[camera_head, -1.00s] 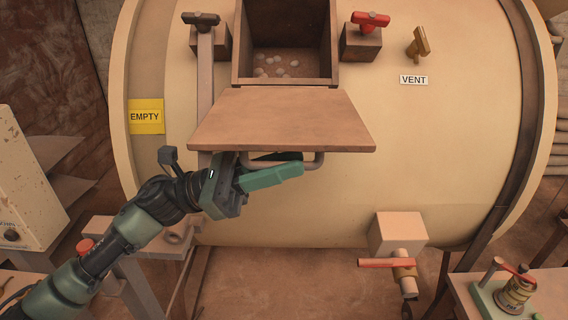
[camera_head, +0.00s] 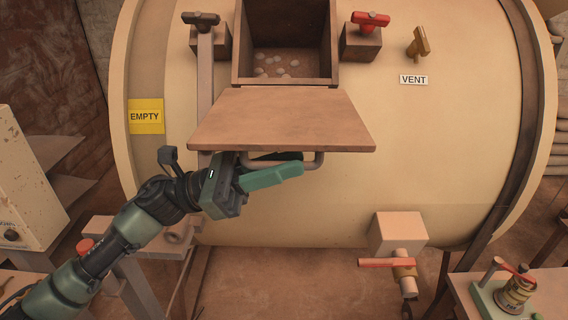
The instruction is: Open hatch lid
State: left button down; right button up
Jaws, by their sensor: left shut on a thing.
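The hatch lid (camera_head: 280,118) is a flat brown panel on the front of the cream cylindrical vessel (camera_head: 440,140). It is swung open, out and down from the square hatch opening (camera_head: 286,45), which shows a few pale round pieces inside. A handle bar (camera_head: 312,163) hangs under the lid's front edge. My left gripper (camera_head: 285,168) has green fingers shut on this handle, just below the lid. The fingers and lid hide part of the handle. My right gripper is not in view.
A black-handled clamp (camera_head: 201,18) and a red-handled clamp (camera_head: 370,19) flank the opening. A brass vent valve (camera_head: 418,43) is at upper right. A red-levered drain valve (camera_head: 390,263) sticks out below. A small table (camera_head: 465,285) with a fitting stands at lower right.

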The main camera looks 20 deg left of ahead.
aim_at(283, 133)
pick_arm(q)
jog(key=shift+n+t, duration=0.6)
jog(key=shift+n, duration=0.2)
notch_tip(283, 133, up, 6)
jog(key=shift+s+r, duration=0.1)
jog(key=shift+r, duration=0.65)
jog(key=c, duration=1.5)
grip_release()
jog(key=shift+o, duration=0.2)
